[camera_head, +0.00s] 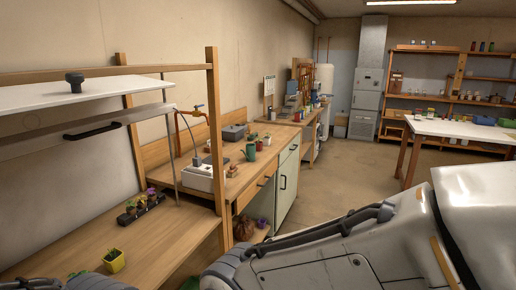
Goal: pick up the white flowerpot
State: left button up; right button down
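A small pale pot with a green plant (267,139) stands far back on the wooden counter, behind the green watering can (251,152). It may be the white flowerpot, but it is too small to be sure. A yellow pot with a green plant (113,260) stands on the near wooden bench. Neither gripper is in view. A large grey and white link of my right arm fills the lower right, and grey parts of mine show at the bottom left edge.
The near wooden bench (160,232) also holds a dark tray of small plants (140,207). A white sink (199,177) with a tap is set beyond it. A white-topped table (450,129) stands at the right. Open floor (345,185) lies between.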

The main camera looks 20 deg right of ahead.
aim_at(267, 140)
jog(key=z, duration=1.2)
jog(key=i, duration=4.55)
jog(key=u, duration=2.65)
